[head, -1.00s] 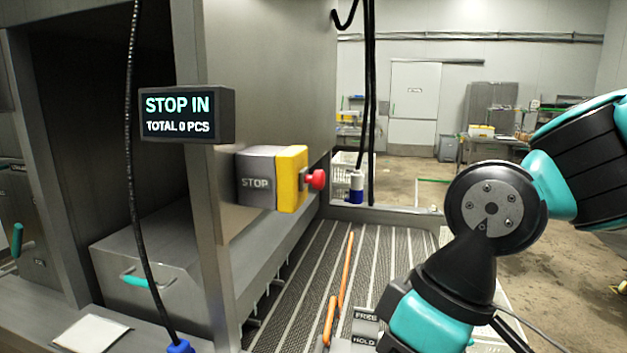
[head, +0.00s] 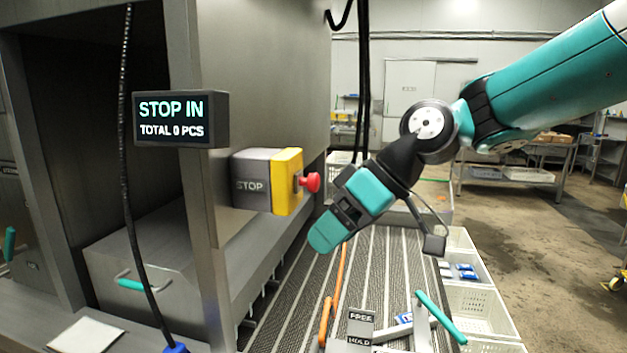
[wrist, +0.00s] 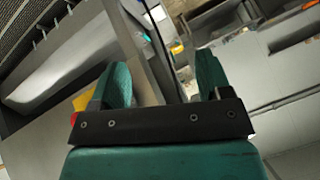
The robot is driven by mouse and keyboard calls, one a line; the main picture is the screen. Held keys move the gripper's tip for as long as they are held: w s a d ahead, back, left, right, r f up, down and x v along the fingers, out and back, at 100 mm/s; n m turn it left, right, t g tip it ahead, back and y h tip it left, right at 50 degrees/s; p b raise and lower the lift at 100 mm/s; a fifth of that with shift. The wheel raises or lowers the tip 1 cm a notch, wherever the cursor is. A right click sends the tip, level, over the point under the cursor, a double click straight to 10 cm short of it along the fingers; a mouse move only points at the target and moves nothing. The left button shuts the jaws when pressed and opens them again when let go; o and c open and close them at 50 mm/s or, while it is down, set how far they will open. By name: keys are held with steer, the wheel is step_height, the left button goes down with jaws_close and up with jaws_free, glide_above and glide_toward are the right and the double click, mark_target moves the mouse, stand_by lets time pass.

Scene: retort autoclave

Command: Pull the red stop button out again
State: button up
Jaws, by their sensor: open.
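The red stop button (head: 312,182) sticks out from the right face of a yellow and grey box (head: 286,181) marked STOP on the machine's post. A display (head: 181,119) above it reads STOP IN, TOTAL 0 PCS. My gripper (head: 322,240) hangs in front of the conveyor, below and right of the button, apart from it in the head view. In the wrist view my gripper (wrist: 160,88) shows two teal fingers spread with nothing between them. A bit of the red button (wrist: 74,118) and the yellow box (wrist: 84,100) show at the left, partly hidden behind the left finger.
A ribbed conveyor (head: 290,290) runs below. FREE and HOLD labels (head: 360,328) stand at the front. White crates (head: 478,308) line the right.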

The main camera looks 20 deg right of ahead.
steer(key=w+d+r+n+t+y, duration=0.1)
steer(key=w+d+r+t+y, duration=0.2)
steer(key=w+d, duration=0.7)
steer(key=n+t+y+p, duration=0.1)
steer(key=n, duration=0.1)
glide_toward(319, 180)
steer(key=p+x, duration=0.6)
steer(key=x, duration=0.4)
steer(key=shift+s+a+r, duration=0.1)
steer(key=shift+s+a, duration=0.05)
steer(key=shift+s, duration=0.05)
steer(key=shift+w+a+f, duration=0.3)
steer(key=shift+a+f, duration=0.05)
steer(key=shift+a, duration=0.15)
